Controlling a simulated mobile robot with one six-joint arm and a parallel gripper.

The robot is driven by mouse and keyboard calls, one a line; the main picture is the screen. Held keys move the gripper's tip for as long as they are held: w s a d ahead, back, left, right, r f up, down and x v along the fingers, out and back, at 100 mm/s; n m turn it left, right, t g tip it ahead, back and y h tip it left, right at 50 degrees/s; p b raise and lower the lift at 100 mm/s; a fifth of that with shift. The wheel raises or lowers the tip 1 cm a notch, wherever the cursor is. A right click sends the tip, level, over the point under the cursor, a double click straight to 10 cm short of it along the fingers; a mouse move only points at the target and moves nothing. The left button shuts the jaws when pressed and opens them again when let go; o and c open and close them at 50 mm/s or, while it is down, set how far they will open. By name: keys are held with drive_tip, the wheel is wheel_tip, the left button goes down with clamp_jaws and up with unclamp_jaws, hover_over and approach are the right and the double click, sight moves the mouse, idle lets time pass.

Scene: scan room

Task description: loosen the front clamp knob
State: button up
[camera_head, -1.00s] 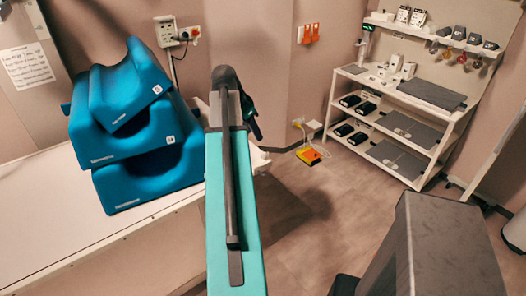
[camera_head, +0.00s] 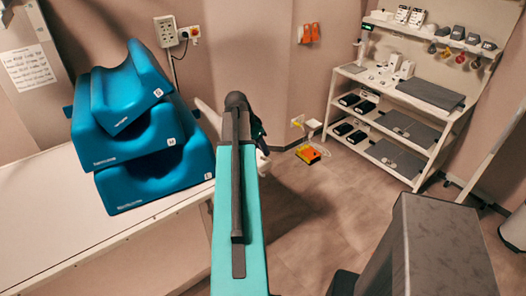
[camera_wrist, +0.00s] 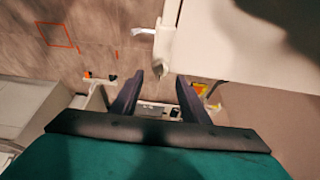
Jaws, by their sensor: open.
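My gripper (camera_wrist: 160,92) shows in the wrist view as two dark fingers standing apart, with no object held between them. A pale panel (camera_wrist: 235,40) fills the upper right, just beyond the right finger. A small pale lever-like part (camera_wrist: 143,31) and a grey rounded tip (camera_wrist: 163,69) sit at its left edge, apart from the fingers. I cannot tell whether either is the front clamp knob. In the head view, my arm hides most of the table's far end. A small white part (camera_head: 263,161) shows just right of the arm there.
Blue stacked cushions (camera_head: 148,155) stand on the white table (camera_head: 110,228) at left. A white shelf unit (camera_head: 412,155) holds several items at right. A yellow-orange box (camera_head: 308,154) lies on the floor with a cable. Some floor between table and shelves is clear.

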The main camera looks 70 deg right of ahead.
sight(264, 157)
drive_tip(key=shift+p+x, duration=0.5)
drive_tip(key=shift+x, duration=1.5)
drive_tip(key=c, duration=1)
